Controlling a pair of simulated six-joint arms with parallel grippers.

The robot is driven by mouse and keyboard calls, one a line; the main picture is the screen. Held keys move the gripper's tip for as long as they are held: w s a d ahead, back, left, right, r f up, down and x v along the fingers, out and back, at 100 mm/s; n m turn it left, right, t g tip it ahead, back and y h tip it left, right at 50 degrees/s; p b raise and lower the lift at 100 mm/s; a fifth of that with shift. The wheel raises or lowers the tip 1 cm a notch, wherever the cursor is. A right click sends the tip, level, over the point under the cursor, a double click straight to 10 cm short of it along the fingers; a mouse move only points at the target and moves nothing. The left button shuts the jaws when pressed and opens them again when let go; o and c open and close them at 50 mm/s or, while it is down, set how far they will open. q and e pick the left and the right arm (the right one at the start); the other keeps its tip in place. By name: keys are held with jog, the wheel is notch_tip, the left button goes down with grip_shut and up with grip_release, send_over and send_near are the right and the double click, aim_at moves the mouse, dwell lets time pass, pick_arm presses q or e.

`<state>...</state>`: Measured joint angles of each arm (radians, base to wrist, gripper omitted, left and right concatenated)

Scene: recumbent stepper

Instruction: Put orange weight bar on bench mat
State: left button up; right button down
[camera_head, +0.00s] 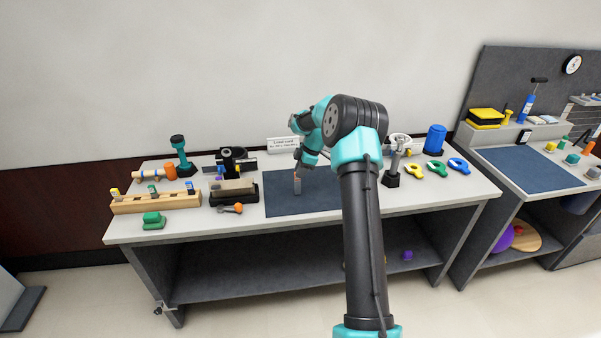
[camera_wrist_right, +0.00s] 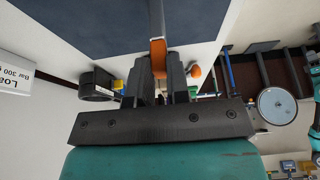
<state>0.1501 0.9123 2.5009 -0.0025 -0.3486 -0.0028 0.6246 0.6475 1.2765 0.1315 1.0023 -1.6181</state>
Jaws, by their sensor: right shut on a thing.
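The orange weight bar (camera_head: 297,184) shows in the head view as a small upright piece, greyish below with orange near the grip. My right gripper (camera_head: 299,168) is shut on it, over the dark blue bench mat (camera_head: 279,206). In the right wrist view the orange part of the bar (camera_wrist_right: 158,52) sits between the fingers of my right gripper (camera_wrist_right: 160,80), and its grey shaft runs towards the mat (camera_wrist_right: 95,22). I cannot tell whether its lower end touches the mat. My left gripper is not in view.
Left of the mat are a wooden block rack (camera_head: 155,203), a black tray (camera_head: 234,192), an orange-headed tool (camera_head: 231,208) and a green block (camera_head: 153,220). Right of it are a metal post on a black base (camera_head: 391,179), coloured clips (camera_head: 437,170) and a blue cylinder (camera_head: 435,139).

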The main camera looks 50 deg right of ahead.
jog(key=shift+f, duration=0.25)
jog(key=shift+f, duration=0.1)
jog(key=c, duration=1.1)
grip_release()
jog(key=v, duration=1.2)
